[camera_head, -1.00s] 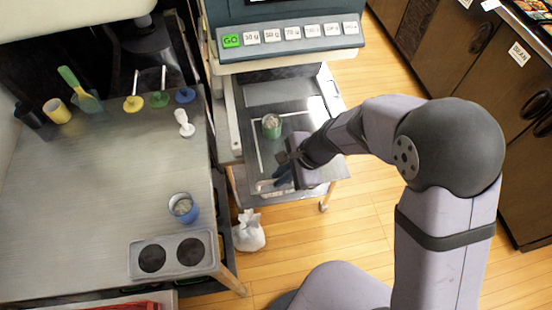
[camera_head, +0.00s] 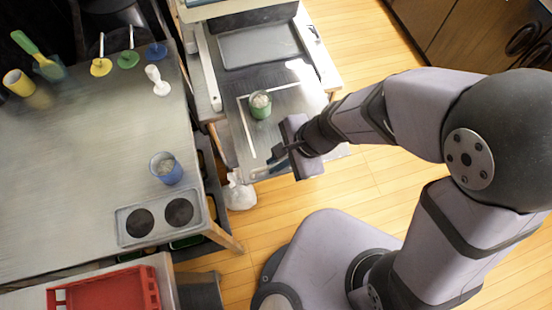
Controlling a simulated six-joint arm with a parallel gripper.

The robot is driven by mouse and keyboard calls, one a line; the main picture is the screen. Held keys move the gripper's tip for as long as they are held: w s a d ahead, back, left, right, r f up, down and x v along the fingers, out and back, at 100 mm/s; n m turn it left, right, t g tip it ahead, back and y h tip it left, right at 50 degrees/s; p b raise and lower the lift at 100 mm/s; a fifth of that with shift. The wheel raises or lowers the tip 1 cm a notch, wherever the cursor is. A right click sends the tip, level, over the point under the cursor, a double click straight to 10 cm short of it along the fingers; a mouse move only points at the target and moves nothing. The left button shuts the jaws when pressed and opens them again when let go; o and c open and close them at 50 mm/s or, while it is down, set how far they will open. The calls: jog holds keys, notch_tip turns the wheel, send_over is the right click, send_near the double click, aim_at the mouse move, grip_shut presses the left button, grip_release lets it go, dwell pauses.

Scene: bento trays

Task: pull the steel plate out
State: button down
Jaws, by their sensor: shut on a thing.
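The steel plate (camera_head: 296,103) sticks out from the front of the machine, towards me. A white outline is marked on it, and a green cup (camera_head: 260,105) with pale contents stands upright on it. My gripper (camera_head: 279,158) is at the plate's front edge, shut on it. The exact grip is small and partly hidden by the gripper body.
A grey recessed tray (camera_head: 258,45) lies behind the plate. The left table (camera_head: 85,150) holds a blue cup (camera_head: 166,168), a two-hole holder (camera_head: 158,218) and a white pestle-like piece (camera_head: 157,80). A white bag (camera_head: 239,194) is on the floor. Floor at right is clear.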

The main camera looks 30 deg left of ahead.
jog(key=c, duration=1.8)
grip_release()
jog(key=p+v, duration=0.2)
jog(key=v, duration=0.5)
jog(key=shift+d+r+p, duration=0.15)
jog(key=shift+p, duration=0.15)
